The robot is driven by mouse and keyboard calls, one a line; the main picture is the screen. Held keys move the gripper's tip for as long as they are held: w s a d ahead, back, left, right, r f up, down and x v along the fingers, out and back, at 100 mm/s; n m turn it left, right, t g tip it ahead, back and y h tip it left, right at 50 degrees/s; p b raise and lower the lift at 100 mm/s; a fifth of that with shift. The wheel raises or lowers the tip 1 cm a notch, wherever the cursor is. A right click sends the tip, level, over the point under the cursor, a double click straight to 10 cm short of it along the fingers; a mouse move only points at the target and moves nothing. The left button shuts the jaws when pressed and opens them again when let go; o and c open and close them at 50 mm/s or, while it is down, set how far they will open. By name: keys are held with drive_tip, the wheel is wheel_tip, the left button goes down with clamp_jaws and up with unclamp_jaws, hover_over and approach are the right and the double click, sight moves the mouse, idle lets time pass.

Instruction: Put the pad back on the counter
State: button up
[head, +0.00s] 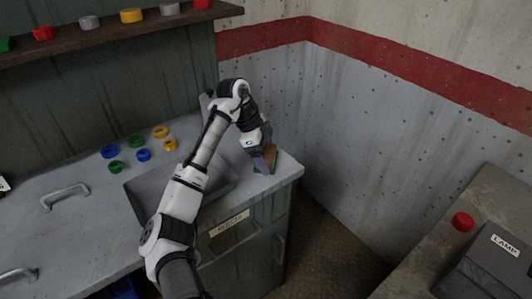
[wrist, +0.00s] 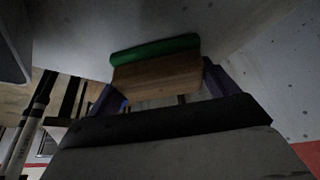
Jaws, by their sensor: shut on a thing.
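The pad (head: 271,156) is a wooden block with a green layer on one face. My gripper (head: 264,164) is shut on it, at the right end of the grey counter (head: 285,172), beside the sink. In the wrist view the pad (wrist: 158,74) sits between my two purple fingers (wrist: 163,88), with its green face turned toward the grey counter surface. I cannot tell whether the green face touches the counter. In the head view my fingers hide part of the pad.
The sink basin (head: 145,187) lies left of the pad. Several coloured rings (head: 137,142) lie on the counter further left. A shelf (head: 105,32) with coloured pieces hangs above. A wall stands behind; a bench at right holds a red button (head: 463,221) and a LAMP box (head: 495,262).

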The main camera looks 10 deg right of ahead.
drive_tip(key=shift+f, duration=0.15)
drive_tip(key=o, duration=0.8)
drive_tip(key=b+v, duration=0.1)
drive_tip(key=v, duration=1.1)
drive_tip(key=shift+s, duration=0.1)
